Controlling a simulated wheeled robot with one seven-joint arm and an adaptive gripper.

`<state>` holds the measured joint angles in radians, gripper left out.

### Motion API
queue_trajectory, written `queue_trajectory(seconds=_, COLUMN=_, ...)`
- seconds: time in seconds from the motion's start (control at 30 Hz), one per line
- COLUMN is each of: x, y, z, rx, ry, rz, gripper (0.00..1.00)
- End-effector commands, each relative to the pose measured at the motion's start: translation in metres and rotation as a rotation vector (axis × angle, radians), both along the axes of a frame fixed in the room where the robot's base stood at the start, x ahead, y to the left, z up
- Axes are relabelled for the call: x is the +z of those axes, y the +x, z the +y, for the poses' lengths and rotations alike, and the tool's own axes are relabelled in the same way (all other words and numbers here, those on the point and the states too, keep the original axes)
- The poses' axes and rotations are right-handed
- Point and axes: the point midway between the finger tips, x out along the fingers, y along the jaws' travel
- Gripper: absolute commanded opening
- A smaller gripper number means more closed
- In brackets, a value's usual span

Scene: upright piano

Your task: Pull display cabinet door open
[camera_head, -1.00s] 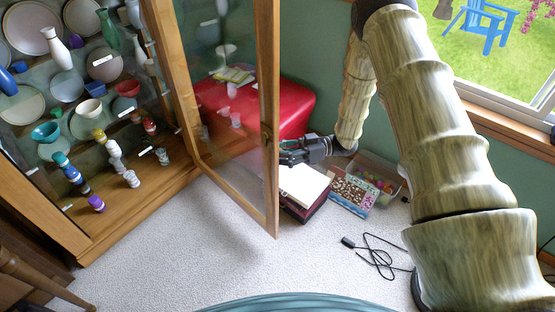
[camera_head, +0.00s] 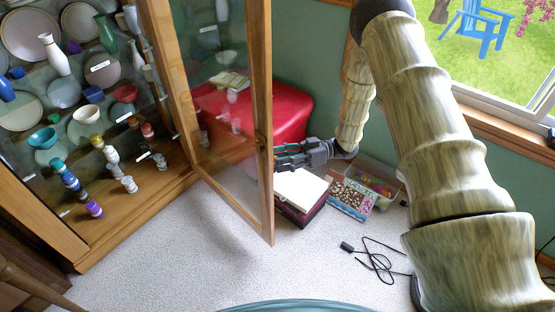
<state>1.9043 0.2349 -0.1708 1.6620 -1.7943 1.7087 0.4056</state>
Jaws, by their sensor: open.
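The display cabinet (camera_head: 130,222) stands at the left with several plates, vases and cups on its shelves. Its wood-framed glass door (camera_head: 260,120) stands wide open, swung out into the room. My gripper (camera_head: 278,157) is at the right side of the door, with its fingers pointing left at the door's frame edge. The fingers are open, with a gap between them. The fingertips are close to the frame, partly hidden by it; I cannot tell whether they touch it.
A red padded seat (camera_head: 290,108) stands behind the door. A box with a white top (camera_head: 300,188), a patterned box (camera_head: 350,194) and a clear bin (camera_head: 378,178) sit on the carpet below my gripper. A black cable (camera_head: 378,262) lies on the floor. Carpet before the cabinet is clear.

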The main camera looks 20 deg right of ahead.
Motion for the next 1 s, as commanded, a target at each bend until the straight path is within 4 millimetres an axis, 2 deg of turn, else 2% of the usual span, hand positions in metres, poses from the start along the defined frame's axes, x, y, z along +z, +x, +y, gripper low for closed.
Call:
queue_trajectory(seconds=0.3, x=-0.001, y=-0.002, z=-0.059, rx=-0.004, ry=-0.001, rz=0.000, gripper=0.49)
queue_trajectory(seconds=0.5, x=-0.002, y=-0.003, z=-0.088, rx=-0.003, ry=-0.002, rz=0.001, gripper=0.49)
queue_trajectory(seconds=0.7, x=-0.002, y=-0.004, z=-0.103, rx=-0.003, ry=-0.002, rz=0.002, gripper=0.49)
queue_trajectory(seconds=1.0, x=-0.002, y=-0.004, z=-0.104, rx=-0.002, ry=-0.001, rz=0.002, gripper=0.49)
